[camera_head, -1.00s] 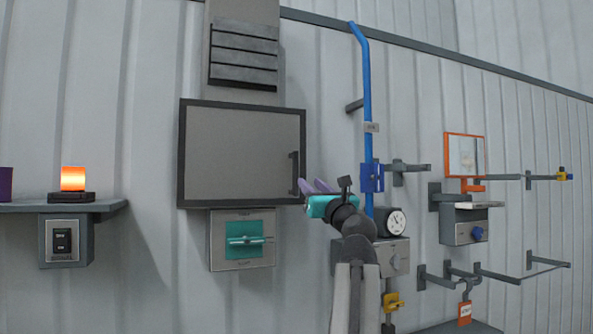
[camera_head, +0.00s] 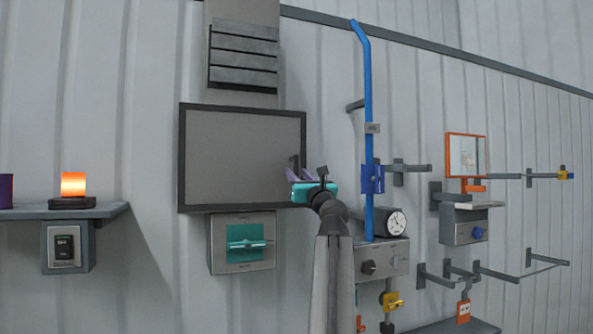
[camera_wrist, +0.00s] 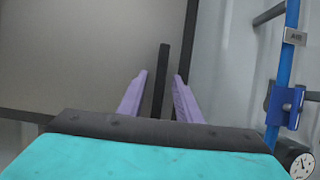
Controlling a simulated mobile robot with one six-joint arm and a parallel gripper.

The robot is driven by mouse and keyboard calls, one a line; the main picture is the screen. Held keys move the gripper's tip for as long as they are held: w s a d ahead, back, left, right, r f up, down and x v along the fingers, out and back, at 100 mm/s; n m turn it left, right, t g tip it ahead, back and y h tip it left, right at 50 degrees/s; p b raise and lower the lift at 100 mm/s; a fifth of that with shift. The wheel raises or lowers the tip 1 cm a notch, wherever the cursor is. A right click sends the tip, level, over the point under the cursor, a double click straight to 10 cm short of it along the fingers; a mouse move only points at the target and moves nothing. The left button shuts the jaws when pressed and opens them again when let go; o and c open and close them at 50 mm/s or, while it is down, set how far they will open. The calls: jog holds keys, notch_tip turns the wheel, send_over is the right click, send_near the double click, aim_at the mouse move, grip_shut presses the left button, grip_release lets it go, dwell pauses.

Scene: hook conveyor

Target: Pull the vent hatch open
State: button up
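The vent hatch (camera_head: 240,155) is a flat grey panel in a dark frame on the wall, and it looks closed. Its dark upright handle (camera_head: 294,161) is near the right edge. My gripper (camera_head: 299,174) is at the handle's lower part, with its teal body below and to the right. In the wrist view the two purple fingers (camera_wrist: 158,90) are apart, and the handle (camera_wrist: 161,75) shows in the gap between them. Neither finger visibly touches it. The handle's lower end is hidden behind my gripper's body in the wrist view.
A blue pipe (camera_head: 368,120) runs upright just right of my arm, with a gauge (camera_head: 395,222) beside it. A teal-handled switch panel (camera_head: 244,257) is below the hatch. A shelf (camera_head: 100,211) with an orange lamp (camera_head: 73,184) is at left. A louvred vent (camera_head: 243,60) is above.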

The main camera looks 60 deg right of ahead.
jog(key=shift+x, duration=1)
grip_shut()
